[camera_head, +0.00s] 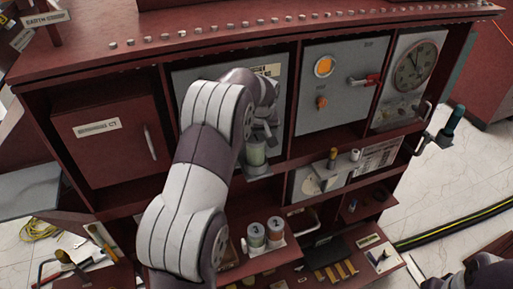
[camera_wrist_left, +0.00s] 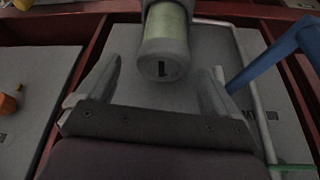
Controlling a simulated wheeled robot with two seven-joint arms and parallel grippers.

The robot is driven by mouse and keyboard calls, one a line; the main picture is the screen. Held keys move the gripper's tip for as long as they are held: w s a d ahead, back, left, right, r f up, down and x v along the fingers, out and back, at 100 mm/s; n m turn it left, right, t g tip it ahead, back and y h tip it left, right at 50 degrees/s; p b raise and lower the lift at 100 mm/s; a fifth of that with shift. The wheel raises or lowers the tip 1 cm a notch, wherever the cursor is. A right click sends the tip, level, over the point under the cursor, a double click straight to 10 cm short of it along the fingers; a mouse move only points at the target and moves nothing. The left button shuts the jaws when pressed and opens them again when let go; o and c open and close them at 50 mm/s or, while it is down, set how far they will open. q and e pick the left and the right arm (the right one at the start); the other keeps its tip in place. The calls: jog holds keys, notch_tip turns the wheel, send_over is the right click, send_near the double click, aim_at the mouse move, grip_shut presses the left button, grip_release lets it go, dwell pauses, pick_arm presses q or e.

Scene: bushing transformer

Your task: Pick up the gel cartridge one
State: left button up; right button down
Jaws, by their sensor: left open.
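The gel cartridge one (camera_head: 255,154) is a grey-capped cylinder with a pale green middle. In the head view it stands on a small grey ledge at the middle of the cabinet, partly covered by my left arm. In the left wrist view the cartridge (camera_wrist_left: 164,52) shows the mark "1" on its end cap. My left gripper (camera_head: 262,128) is at the cartridge. Its fingers (camera_wrist_left: 160,80) are spread apart, one on each side of the cartridge end, with visible gaps. Whether the cartridge is deep between them is hard to tell.
Two other numbered cartridges (camera_head: 266,234) stand on a lower shelf. A grey panel (camera_head: 340,90) with a red handle is right of my arm, and a gauge (camera_head: 415,66) is further right. In the left wrist view a blue bar (camera_wrist_left: 280,50) lies at the right.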

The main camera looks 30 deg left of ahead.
aim_at(256, 137)
pick_arm(q)
jog(key=p+x, duration=0.1)
jog(key=x, duration=0.1)
jog(key=p+x, duration=0.1)
jog(key=x, duration=0.1)
jog(key=shift+s+p, duration=0.25)
jog(key=shift+p, duration=0.15)
jog(key=shift+w+a+f, duration=0.15)
jog(key=shift+f, duration=0.35)
jog(key=shift+r, duration=0.1)
jog(key=c, duration=1.2)
jog(key=shift+c, duration=0.2)
